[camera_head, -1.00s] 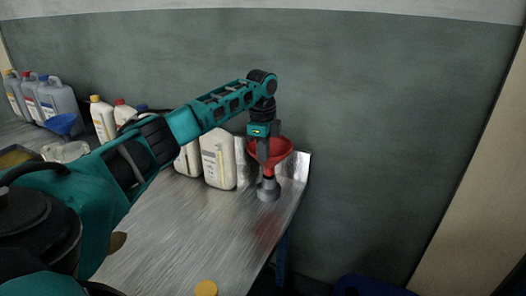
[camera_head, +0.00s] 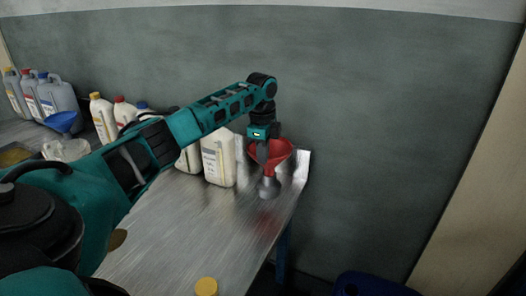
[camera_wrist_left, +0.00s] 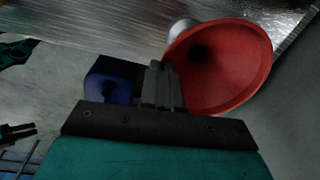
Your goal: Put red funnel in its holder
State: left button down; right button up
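The red funnel (camera_head: 283,150) stands upright at the far right corner of the metal table, its narrow end down in a grey round holder (camera_head: 268,188). My left gripper (camera_head: 262,158) points down at the funnel's near-left rim. In the left wrist view its fingers (camera_wrist_left: 160,85) are close together at the edge of the red funnel (camera_wrist_left: 232,65), and they look shut on its wall. The exact contact is partly hidden. A pale cylinder, likely the holder (camera_wrist_left: 180,28), shows behind the funnel there. My right gripper is not in view.
White jugs (camera_head: 218,157) stand just left of the funnel. More bottles and a blue funnel (camera_head: 63,122) are farther left. A yellow cap (camera_head: 206,287) is at the front. The metal table (camera_head: 190,230) is clear in the middle. A blue bin (camera_head: 370,285) is on the floor.

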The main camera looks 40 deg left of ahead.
pick_arm(q)
jog(key=shift+f, duration=0.4)
jog(key=shift+f, duration=0.7)
jog(key=c, duration=1.8)
grip_release()
jog(key=o, duration=0.5)
jog(key=shift+r, duration=0.1)
jog(key=r, duration=1.2)
jog(key=shift+s+d+r, duration=0.2)
jog(key=shift+s+r, duration=0.1)
jog(key=shift+s, duration=0.1)
